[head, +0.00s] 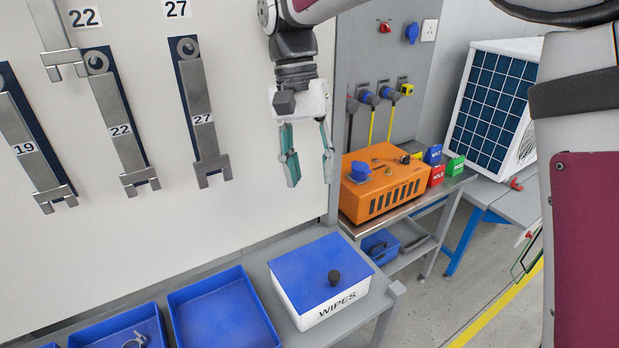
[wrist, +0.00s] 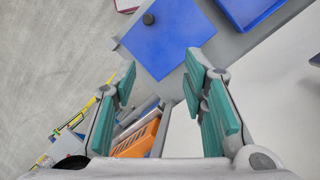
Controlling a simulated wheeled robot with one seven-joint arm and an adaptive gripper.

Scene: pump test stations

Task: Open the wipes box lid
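The wipes box (head: 318,305) is white with "WIPES" on its front and stands at the right end of a grey bench. Its flat blue lid (head: 319,268) is shut and has a black round knob (head: 334,277) near the front edge. In the wrist view the blue lid (wrist: 165,38) lies beyond my fingertips, with the knob (wrist: 149,19) at its upper left. My gripper (head: 308,168) hangs above and behind the box, apart from it, fingers pointing down. In the wrist view my gripper (wrist: 160,75) is open with nothing between its fingers.
Blue trays (head: 222,312) stand left of the box on the bench (head: 390,292). A white panel with wrenches (head: 205,110) rises behind it. An orange pump unit (head: 382,184) stands on a table to the right. The space above the lid is clear.

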